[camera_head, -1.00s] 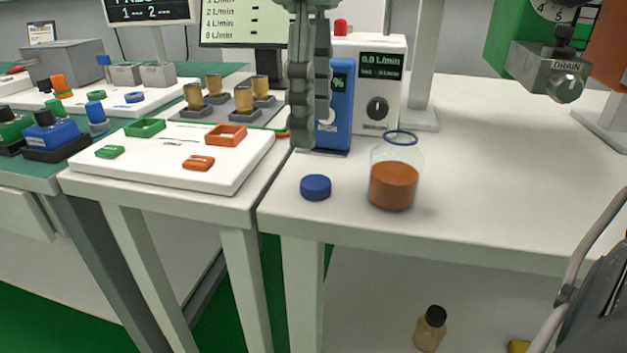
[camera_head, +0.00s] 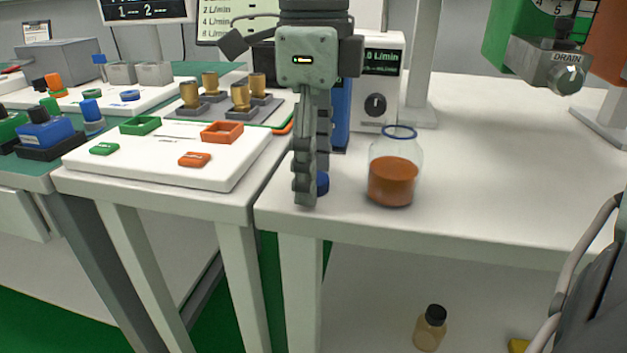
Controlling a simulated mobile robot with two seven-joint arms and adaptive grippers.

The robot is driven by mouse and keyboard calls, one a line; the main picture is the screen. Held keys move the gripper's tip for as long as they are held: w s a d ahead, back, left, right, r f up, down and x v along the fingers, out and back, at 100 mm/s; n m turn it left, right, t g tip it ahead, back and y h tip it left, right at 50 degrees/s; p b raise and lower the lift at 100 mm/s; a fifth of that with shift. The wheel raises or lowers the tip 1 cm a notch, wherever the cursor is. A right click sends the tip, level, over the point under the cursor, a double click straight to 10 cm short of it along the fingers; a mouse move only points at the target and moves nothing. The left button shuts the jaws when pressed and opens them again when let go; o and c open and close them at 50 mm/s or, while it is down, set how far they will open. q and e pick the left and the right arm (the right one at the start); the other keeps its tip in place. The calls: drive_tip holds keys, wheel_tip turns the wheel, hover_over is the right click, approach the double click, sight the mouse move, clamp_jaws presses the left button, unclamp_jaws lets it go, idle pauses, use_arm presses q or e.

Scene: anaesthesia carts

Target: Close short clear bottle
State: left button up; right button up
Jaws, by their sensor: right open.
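The short clear bottle (camera_head: 393,180) stands upright and uncapped on the white table, with orange-brown liquid inside and a blue ring at its open mouth. The blue cap (camera_head: 323,184) lies on the table to the left of the bottle, mostly hidden behind my right gripper. My right gripper (camera_head: 312,192) points down from above at the cap, with its fingers seen nearly edge-on. It is open, and I cannot tell whether it touches the cap. My left gripper is not in view.
A blue device (camera_head: 341,115) and a white flow box (camera_head: 377,95) stand behind the gripper. A white board with green and orange parts (camera_head: 230,178) lies to the left. A green unit with a drain valve (camera_head: 548,66) hangs at upper right. The table right of the bottle is clear.

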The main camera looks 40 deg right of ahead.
drive_tip(key=c, duration=0.9)
drive_tip(key=shift+r, duration=0.1)
drive_tip(key=shift+r, duration=0.55)
drive_tip(key=r, duration=0.1)
drive_tip(key=a+r, duration=0.1)
drive_tip(key=r, duration=0.1)
drive_tip(key=shift+w+r+p, duration=0.15)
drive_tip(key=shift+r+p, duration=0.15)
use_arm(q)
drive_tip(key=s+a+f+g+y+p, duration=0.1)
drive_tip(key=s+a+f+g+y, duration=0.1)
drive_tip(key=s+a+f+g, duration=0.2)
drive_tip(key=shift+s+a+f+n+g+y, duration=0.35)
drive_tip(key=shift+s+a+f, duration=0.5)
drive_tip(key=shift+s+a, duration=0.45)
use_arm(e)
drive_tip(key=w+a+r, duration=0.3)
drive_tip(key=a+r, duration=0.3)
drive_tip(key=a, duration=0.4)
drive_tip(key=shift+w, duration=0.2)
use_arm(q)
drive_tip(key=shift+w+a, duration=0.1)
